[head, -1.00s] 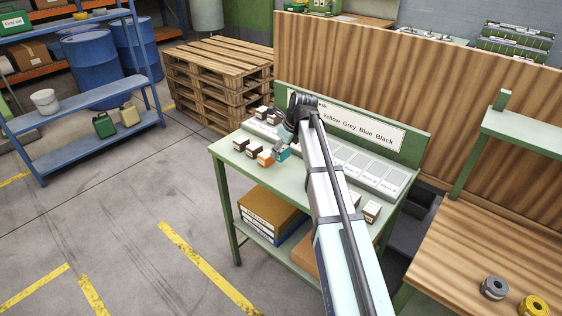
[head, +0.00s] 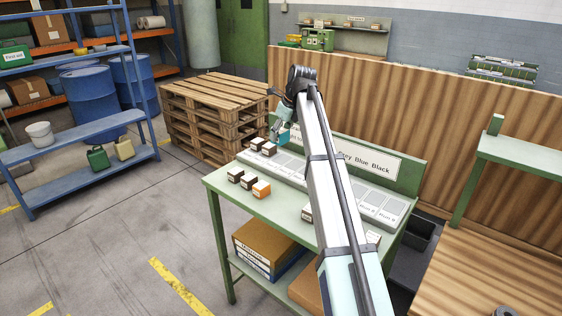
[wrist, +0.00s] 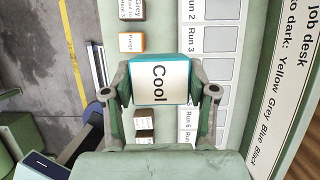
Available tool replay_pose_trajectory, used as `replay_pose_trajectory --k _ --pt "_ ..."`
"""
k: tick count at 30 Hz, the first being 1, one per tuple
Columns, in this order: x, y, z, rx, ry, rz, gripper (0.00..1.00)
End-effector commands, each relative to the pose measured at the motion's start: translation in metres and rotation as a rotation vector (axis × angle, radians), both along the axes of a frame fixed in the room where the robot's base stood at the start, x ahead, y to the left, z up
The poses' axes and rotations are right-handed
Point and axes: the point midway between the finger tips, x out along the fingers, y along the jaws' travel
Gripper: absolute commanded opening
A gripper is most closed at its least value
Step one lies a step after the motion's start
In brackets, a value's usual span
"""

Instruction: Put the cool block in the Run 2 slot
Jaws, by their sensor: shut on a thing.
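The cool block (wrist: 158,82), white-topped and marked "Cool" with teal sides, is between the fingers of my gripper (wrist: 161,90) in the wrist view. My gripper is shut on it. In the head view the teal block (head: 284,134) hangs under my gripper (head: 283,122), above the left part of the slot rack (head: 388,196). The Run 2 slot (wrist: 226,9) shows at the top of the wrist view, beside its label, and looks empty. The block and fingers hide part of the label column.
An orange-sided block (head: 261,189) stands with dark-sided blocks (head: 235,175) on the green table (head: 285,216). More dark blocks (head: 268,149) sit at the rack's left end. Behind the rack stands a sign board (head: 400,165). My arm covers the rack's middle in the head view.

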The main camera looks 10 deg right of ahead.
Motion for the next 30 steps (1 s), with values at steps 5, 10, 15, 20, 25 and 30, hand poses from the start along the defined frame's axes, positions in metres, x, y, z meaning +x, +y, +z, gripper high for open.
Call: replay_pose_trajectory --k 5,10,15,20,25,30 --pt "0.086 -0.024 0.013 0.001 0.003 -0.01 0.21" --pt "0.139 -0.039 0.022 0.001 -0.003 -0.01 0.21" --pt "0.165 -0.043 0.027 -0.001 -0.011 -0.004 0.21" --pt "0.167 -0.043 0.013 -0.002 -0.017 0.002 0.21" --pt "0.165 -0.042 -0.024 -0.002 -0.016 0.004 0.21" --pt "0.165 -0.042 -0.065 -0.002 -0.016 0.003 0.21"
